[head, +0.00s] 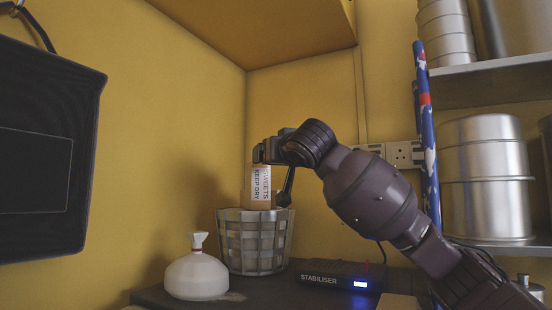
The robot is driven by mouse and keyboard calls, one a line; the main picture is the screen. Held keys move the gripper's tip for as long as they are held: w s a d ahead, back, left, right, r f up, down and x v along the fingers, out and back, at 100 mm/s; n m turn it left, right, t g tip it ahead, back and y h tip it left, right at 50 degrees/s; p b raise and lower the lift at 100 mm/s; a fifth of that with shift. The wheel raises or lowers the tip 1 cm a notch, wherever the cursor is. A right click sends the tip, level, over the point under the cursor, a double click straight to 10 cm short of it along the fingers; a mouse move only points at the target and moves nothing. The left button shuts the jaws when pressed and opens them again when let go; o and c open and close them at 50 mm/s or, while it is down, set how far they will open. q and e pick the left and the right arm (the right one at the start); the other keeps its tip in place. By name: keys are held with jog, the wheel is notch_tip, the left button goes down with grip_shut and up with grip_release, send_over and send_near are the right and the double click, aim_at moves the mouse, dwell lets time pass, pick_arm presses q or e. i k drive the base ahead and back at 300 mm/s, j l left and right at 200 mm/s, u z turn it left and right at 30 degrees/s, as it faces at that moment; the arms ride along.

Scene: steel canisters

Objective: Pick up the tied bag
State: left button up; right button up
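The tied bag (197,275) is a white, rounded bag with a narrow neck, a red tie and a flared top. It stands upright at the front left of the dark worktop, left of the basket. My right gripper (269,178) is up and to the right of the bag, above the basket, with its fingers around a tan carton marked KEEP DRY (257,190). I cannot tell whether the fingers press on the carton. The carton's lower end is hidden by the basket rim. My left gripper is not in view.
The woven metal basket (253,240) stands just right of the bag. A dark box marked STABILISER (320,280) lies to its right. Steel canisters (484,180) stand on shelves at right. A dark panel (45,150) hangs at left. Space above the bag is clear.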

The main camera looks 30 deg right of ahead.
aim_at(196, 276)
jog(key=k+j, duration=0.75)
jog(key=k, duration=0.1)
